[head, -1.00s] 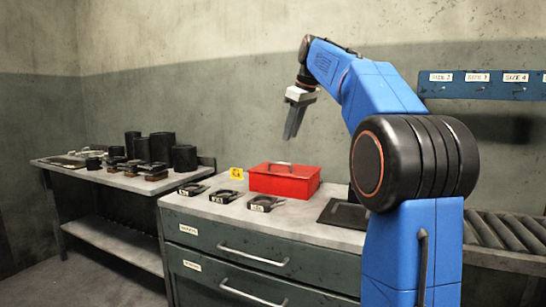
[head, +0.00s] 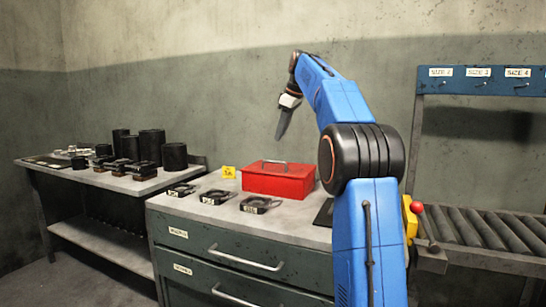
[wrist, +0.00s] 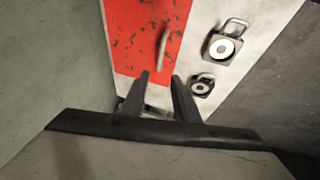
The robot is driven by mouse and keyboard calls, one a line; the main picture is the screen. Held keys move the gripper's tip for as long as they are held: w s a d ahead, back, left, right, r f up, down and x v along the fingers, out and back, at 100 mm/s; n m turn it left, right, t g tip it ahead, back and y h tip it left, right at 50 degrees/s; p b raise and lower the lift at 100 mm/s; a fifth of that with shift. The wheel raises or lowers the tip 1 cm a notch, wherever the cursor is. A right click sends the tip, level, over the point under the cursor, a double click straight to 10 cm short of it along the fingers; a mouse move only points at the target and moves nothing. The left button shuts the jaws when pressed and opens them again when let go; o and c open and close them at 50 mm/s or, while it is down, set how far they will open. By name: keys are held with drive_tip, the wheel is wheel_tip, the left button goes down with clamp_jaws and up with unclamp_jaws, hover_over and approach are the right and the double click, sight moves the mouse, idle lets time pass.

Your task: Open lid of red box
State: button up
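The red box (head: 279,181) sits on top of the grey drawer cabinet with its lid closed. A metal handle (head: 273,162) stands on the lid. In the wrist view the red box (wrist: 133,37) is at top centre, its lid worn with dark spots, and its handle (wrist: 163,46) lies beyond my fingers. My gripper (head: 280,138) is above the box and apart from it, pointing down. In the wrist view my gripper (wrist: 158,76) shows two fingers with a gap between them, open and empty.
A yellow tag (head: 229,172) stands left of the box. A side table (head: 115,181) with black cylinders is at left. A roller conveyor (head: 480,235) is at right.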

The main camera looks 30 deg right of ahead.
sight(273, 162)
drive_tip(key=x, duration=1.1)
drive_tip(key=shift+f, duration=0.1)
clamp_jaws()
